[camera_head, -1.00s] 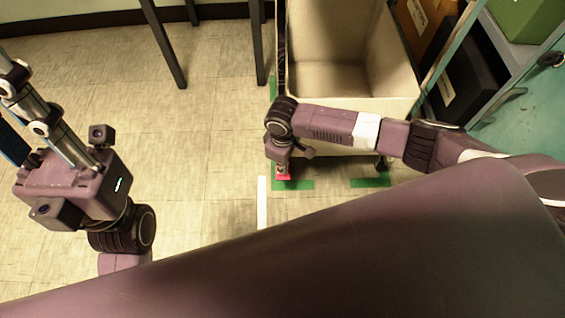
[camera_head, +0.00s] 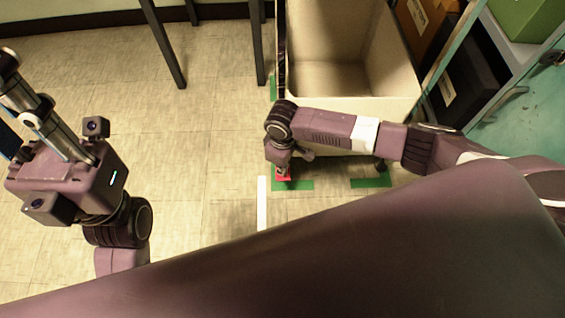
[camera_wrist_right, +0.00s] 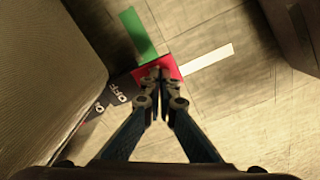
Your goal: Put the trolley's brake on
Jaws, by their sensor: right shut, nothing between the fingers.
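The trolley (camera_head: 350,108) is a tall beige open-topped bin, at the upper middle of the head view. Its red brake pedal (camera_head: 283,178) is at its near left corner, low by the floor. In the right wrist view the red pedal (camera_wrist_right: 169,64) lies beside a dark plate marked OFF (camera_wrist_right: 118,92). My right gripper (camera_wrist_right: 157,75) is shut and empty, pointing down with its fingertips over the pedal, seemingly touching it. They hide part of the pedal. My left gripper (camera_head: 42,122) is raised at the left, far from the trolley; its fingertips are not clearly shown.
Green floor marks (camera_head: 371,183) and a white strip (camera_head: 262,203) lie around the trolley's near end. Dark table legs (camera_head: 168,50) stand behind. A shelf with boxes (camera_head: 460,80) and a teal cabinet (camera_head: 530,100) close the right side. Floor at the left is clear.

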